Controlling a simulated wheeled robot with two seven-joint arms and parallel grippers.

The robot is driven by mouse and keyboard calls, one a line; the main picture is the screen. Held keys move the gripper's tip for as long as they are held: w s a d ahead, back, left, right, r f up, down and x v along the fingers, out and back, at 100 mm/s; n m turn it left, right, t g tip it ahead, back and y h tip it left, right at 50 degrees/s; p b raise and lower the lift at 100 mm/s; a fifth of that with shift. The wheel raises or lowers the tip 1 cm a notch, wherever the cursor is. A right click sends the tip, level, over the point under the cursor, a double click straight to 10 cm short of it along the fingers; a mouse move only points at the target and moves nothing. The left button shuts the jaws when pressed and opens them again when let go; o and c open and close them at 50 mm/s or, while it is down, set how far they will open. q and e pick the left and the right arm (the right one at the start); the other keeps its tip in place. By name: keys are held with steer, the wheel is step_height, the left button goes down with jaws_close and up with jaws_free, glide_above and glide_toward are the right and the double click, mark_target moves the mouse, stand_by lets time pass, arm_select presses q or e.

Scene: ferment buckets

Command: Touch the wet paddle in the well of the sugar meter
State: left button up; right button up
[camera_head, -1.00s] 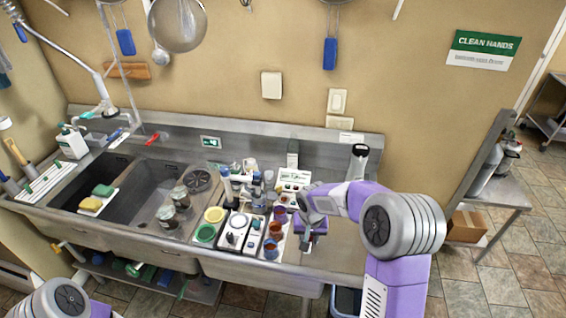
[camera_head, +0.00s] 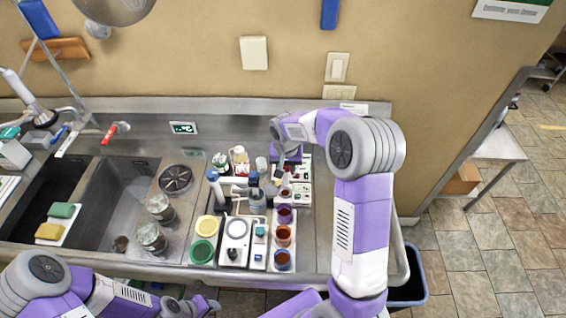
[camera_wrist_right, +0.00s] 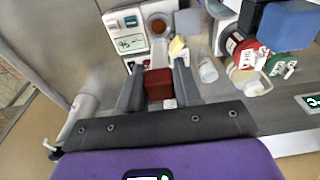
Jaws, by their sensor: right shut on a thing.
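My right gripper (camera_head: 288,156) is over the back right of the crowded counter area. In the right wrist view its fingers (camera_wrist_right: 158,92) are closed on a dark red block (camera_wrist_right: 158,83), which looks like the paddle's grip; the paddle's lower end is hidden. A white meter with a lit number display (camera_wrist_right: 130,42), likely the sugar meter, lies just beyond the fingers. It shows partly under the right wrist in the head view (camera_head: 304,187). A round brown-filled cup or well (camera_wrist_right: 160,24) is beside the display. My left gripper (camera_head: 203,304) is low at the bottom edge, its jaws unclear.
Bottles crowd the back. The counter to the right is mostly clear.

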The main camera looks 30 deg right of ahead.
mark_target(285, 184)
steer(key=shift+s+f, duration=0.1)
steer(key=shift+f, duration=0.4)
steer(key=shift+w+f+b, duration=0.2)
steer(key=shift+f+b, duration=0.8)
steer(key=shift+f, duration=0.25)
steer(key=shift+f+b, duration=0.65)
steer(key=shift+f, duration=0.15)
steer(key=shift+f+b, duration=0.5)
steer(key=shift+b, duration=0.05)
steer(key=shift+r, duration=0.15)
steer(key=shift+r+p, duration=2.05)
steer(key=shift+r, duration=0.9)
steer(key=shift+f, duration=0.1)
